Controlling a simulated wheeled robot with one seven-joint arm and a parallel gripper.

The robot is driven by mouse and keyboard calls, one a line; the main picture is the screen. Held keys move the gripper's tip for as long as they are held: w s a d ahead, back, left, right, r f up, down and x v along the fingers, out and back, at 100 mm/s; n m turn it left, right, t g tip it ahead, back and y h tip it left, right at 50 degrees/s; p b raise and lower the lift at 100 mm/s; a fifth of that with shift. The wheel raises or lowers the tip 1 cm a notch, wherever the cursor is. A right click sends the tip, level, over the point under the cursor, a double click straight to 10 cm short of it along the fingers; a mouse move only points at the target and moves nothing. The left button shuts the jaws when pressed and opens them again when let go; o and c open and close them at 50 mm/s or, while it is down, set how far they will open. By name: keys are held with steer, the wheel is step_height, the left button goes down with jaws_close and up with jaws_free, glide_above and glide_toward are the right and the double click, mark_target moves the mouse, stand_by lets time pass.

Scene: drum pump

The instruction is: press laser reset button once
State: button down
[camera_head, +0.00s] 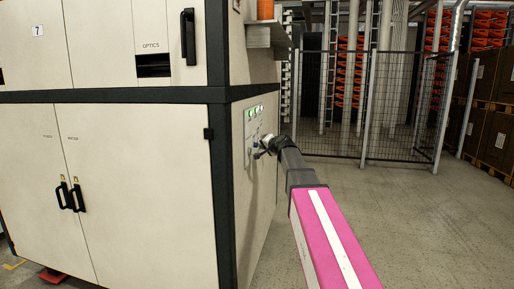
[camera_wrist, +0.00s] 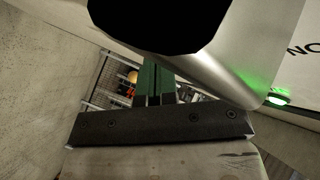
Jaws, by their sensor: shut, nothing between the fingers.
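A small control panel (camera_head: 249,128) is set on the right side face of a large cream cabinet (camera_head: 140,190). Green-lit buttons (camera_head: 255,111) run along its top, with smaller controls below. In the head view my gripper (camera_head: 257,155) is at the lower part of this panel, very close to it. I cannot tell whether it touches. In the wrist view its shut green fingers (camera_wrist: 154,82) hold nothing. A green-lit button (camera_wrist: 278,100) glows at the right of that view, beside the fingers, under partly cut-off lettering. Which control is the laser reset button cannot be read.
A shelf (camera_head: 268,36) with an orange object (camera_head: 265,9) juts from the cabinet above the panel. A black mesh fence (camera_head: 345,105) stands behind. Brown crates (camera_head: 495,125) line the far right. The floor (camera_head: 420,220) right of the cabinet is clear.

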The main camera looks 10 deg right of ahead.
steer(key=shift+s+d, duration=0.15)
steer(key=shift+d, duration=0.3)
steer(key=shift+d, duration=0.1)
steer(key=d, duration=0.1)
steer(key=s+d, duration=0.1)
steer(key=d, duration=0.2)
steer(key=shift+s+d, duration=0.25)
steer(key=shift+s, duration=0.1)
stand_by(0.5)
steer(key=s+a+f+n+g+h, duration=0.1)
steer(key=s+f+g, duration=0.1)
steer(key=s+f, duration=0.5)
steer(key=s+a+f+n+g, duration=0.1)
steer(key=s+a+f+g, duration=0.15)
steer(key=f, duration=0.75)
steer(key=s+a+f+n+g+h, duration=0.1)
steer(key=s+f+n+g, duration=0.15)
steer(key=s+f, duration=0.5)
steer(key=s+d+f+n+g+h, duration=0.2)
steer(key=s+f+g+h, duration=0.2)
steer(key=s+f, duration=1.3)
steer(key=s+g, duration=0.2)
steer(key=shift+s+d+f+g+h, duration=0.25)
steer(key=shift+g+h, duration=0.15)
